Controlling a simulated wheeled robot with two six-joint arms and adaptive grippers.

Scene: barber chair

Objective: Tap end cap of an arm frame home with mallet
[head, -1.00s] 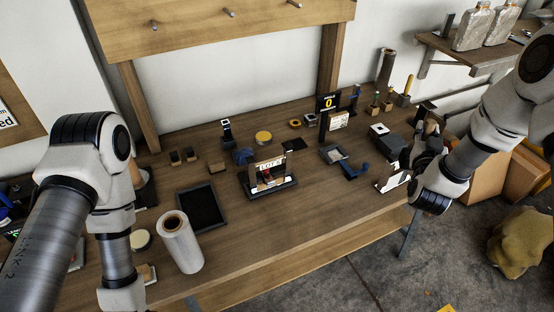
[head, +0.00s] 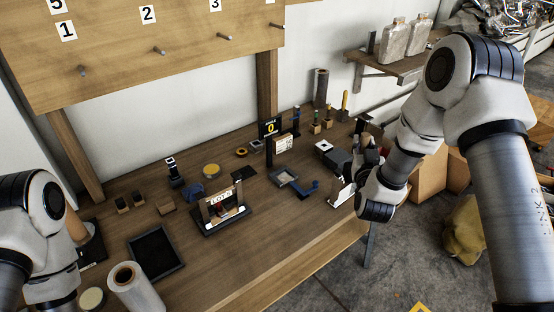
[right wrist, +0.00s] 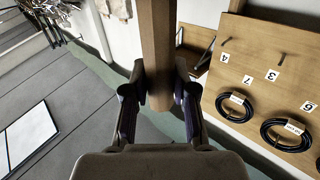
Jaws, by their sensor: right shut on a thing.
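My right gripper (right wrist: 158,100) is shut on a wooden bar (right wrist: 158,45), which looks like the mallet's handle. It runs up between the two dark fingers and out of the top of the right wrist view; no mallet head shows. In the head view my right wrist is over the bench's right end, and its fingers are mostly hidden behind the arm. A small fixture with a LOT label (head: 222,205) stands on the bench in a dark base; I cannot tell whether it holds the arm frame and end cap. My left gripper is out of view below the left arm.
A white upright card (head: 341,193) stands near my right wrist. The bench front is mostly clear.

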